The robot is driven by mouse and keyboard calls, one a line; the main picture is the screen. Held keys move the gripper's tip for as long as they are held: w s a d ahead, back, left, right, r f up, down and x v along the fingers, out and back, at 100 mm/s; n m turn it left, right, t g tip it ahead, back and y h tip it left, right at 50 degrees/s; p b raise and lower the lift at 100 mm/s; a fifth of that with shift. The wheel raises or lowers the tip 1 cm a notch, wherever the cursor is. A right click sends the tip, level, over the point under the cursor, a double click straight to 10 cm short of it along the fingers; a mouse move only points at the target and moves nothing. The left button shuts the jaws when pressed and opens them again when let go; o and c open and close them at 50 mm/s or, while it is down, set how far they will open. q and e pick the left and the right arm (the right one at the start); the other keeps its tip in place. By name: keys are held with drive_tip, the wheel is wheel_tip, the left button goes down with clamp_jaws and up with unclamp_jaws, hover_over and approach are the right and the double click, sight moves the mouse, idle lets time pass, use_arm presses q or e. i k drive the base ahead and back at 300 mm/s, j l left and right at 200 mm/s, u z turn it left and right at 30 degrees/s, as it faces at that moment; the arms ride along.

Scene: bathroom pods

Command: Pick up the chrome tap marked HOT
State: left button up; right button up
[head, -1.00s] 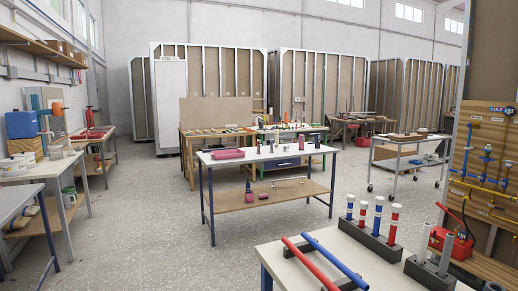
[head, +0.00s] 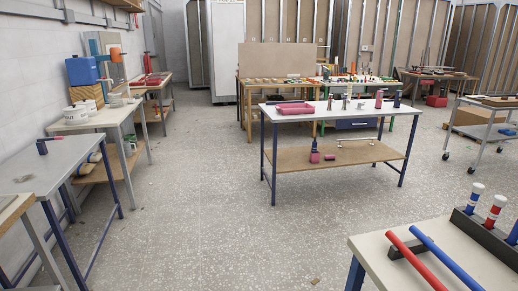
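I cannot make out a HOT mark on any tap from here. A white-topped table (head: 388,113) with blue legs stands in the middle distance. Several small upright items, some of them metallic (head: 345,101), stand on its top, too small to identify. A small shiny metal piece (head: 371,143) lies on its brown lower shelf (head: 345,154), and I cannot tell if it is a tap. Neither of my grippers shows in the head view, so their state is hidden.
A pink tray (head: 295,108) lies on the middle table. A near bench (head: 388,262) at lower right holds a red pipe (head: 415,259) and a blue pipe (head: 445,259). Benches (head: 62,160) line the left wall. The speckled floor (head: 215,215) between is open.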

sight(329, 108)
drive_tip(key=i+j+u, duration=0.15)
drive_tip(key=i, duration=0.85)
drive_tip(key=i+j+u, duration=0.15)
drive_tip(key=i, duration=0.9)
drive_tip(key=i+l+z, duration=0.15)
drive_tip(key=i+z, duration=0.65)
drive_tip(key=i+j+z, duration=0.1)
drive_tip(key=i+z, duration=0.3)
drive_tip(key=i+j+z, duration=0.35)
drive_tip(key=i, duration=0.15)
drive_tip(key=i+l+z, duration=0.15)
drive_tip(key=i, duration=0.45)
drive_tip(key=i+l+z, duration=0.1)
drive_tip(key=i, duration=0.55)
